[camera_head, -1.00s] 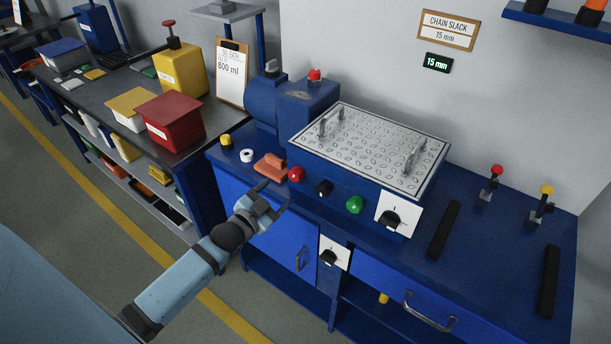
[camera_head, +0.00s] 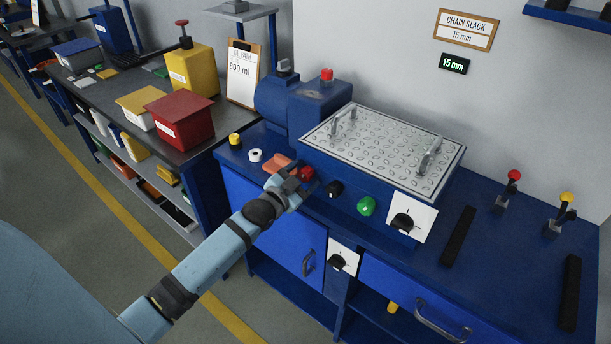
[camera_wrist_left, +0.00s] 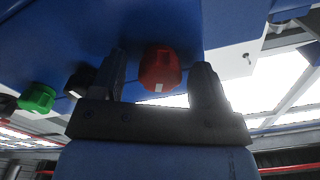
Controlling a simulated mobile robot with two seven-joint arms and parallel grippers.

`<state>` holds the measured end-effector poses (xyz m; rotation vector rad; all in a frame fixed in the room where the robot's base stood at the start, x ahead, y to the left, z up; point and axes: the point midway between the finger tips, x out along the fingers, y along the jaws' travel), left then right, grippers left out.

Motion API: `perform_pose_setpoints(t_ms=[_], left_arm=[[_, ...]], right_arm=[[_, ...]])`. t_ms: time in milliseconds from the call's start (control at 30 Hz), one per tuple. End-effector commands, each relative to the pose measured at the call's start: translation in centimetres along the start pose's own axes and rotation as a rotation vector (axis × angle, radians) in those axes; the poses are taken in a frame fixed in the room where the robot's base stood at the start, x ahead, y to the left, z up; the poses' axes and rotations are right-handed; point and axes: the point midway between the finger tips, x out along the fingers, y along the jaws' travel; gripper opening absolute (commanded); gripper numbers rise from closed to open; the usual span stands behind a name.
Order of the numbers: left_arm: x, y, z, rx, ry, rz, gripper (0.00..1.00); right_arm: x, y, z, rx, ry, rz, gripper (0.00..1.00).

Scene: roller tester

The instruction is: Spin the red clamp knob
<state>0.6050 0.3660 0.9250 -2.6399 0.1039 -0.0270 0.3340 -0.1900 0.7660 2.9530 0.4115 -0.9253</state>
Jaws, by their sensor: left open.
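The red clamp knob (camera_head: 306,173) sits on the front of the blue machine housing, left of a black knob and a green knob. I cannot tell whether a finger touches the knob. My right gripper is not in view.
An orange block (camera_head: 279,163), a white ring (camera_head: 255,155) and a yellow knob (camera_head: 234,139) lie close by on the left. A patterned metal cover (camera_head: 385,150) is above.

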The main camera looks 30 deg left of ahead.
Motion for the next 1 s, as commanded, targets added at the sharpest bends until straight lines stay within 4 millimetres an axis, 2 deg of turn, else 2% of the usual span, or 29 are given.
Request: perform_pose_setpoints(t_ms=[133,433,533,633,1000], left_arm=[[0.0,0.0,0.0,0.000,0.000,0.000,0.68],[0.0,0.0,0.0,0.000,-0.001,0.000,0.00],[0.0,-0.1,-0.1,-0.018,-0.001,0.000,0.00],[-0.1,-0.1,-0.3,-0.108,-0.002,0.000,0.00],[-0.1,-0.1,-0.1,-0.643,-0.003,0.000,0.00]], right_arm=[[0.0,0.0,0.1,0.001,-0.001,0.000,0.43],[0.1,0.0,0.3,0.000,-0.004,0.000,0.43],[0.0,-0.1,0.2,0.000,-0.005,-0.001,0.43],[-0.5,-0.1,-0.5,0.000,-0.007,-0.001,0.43],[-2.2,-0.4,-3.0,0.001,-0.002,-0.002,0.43]])
